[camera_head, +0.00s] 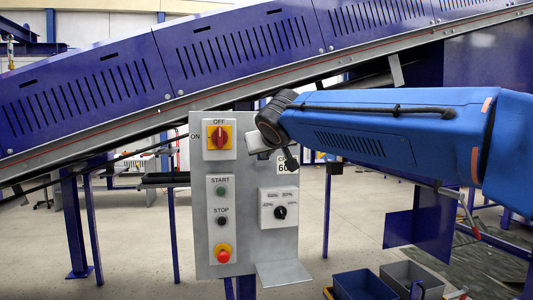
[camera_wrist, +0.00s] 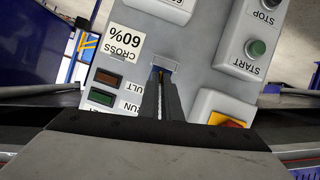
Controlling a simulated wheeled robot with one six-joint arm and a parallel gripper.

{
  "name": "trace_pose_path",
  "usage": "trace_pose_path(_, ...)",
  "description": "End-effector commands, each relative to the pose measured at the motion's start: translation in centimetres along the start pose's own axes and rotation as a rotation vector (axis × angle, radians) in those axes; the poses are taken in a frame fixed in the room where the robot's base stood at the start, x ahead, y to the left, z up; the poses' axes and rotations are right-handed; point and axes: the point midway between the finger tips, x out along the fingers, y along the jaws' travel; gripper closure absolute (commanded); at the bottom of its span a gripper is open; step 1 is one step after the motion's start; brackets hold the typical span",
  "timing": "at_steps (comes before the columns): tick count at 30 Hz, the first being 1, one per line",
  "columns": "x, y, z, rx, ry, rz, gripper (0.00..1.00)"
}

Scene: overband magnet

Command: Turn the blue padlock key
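My gripper (camera_wrist: 161,75) points at the grey control panel (camera_head: 245,180), and its dark fingers lie close together in the wrist view. Their tips reach a small bluish-grey fitting (camera_wrist: 166,64) on the panel, with a small yellowish spot beside the tips. I cannot make out a separate blue key there, and the fingers hide what may be between them. Whether they touch or grip anything is not clear. In the head view my gripper (camera_head: 290,160) is small and dark in front of the panel's upper right.
The panel carries a red-and-yellow rotary switch (camera_head: 219,138), a green START button (camera_head: 221,191), a black STOP button (camera_head: 222,221), a red emergency button (camera_head: 223,254) and a black selector knob (camera_head: 280,212). A shelf (camera_head: 284,273) juts out below. A blue conveyor (camera_head: 240,50) slopes behind.

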Motion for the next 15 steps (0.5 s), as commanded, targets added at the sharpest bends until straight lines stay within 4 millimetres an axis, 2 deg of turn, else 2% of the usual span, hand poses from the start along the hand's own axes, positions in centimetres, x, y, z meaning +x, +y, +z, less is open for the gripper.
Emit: trace_pose_path(15,0.07,-0.76,0.15,-0.450,0.000,0.186,1.00)
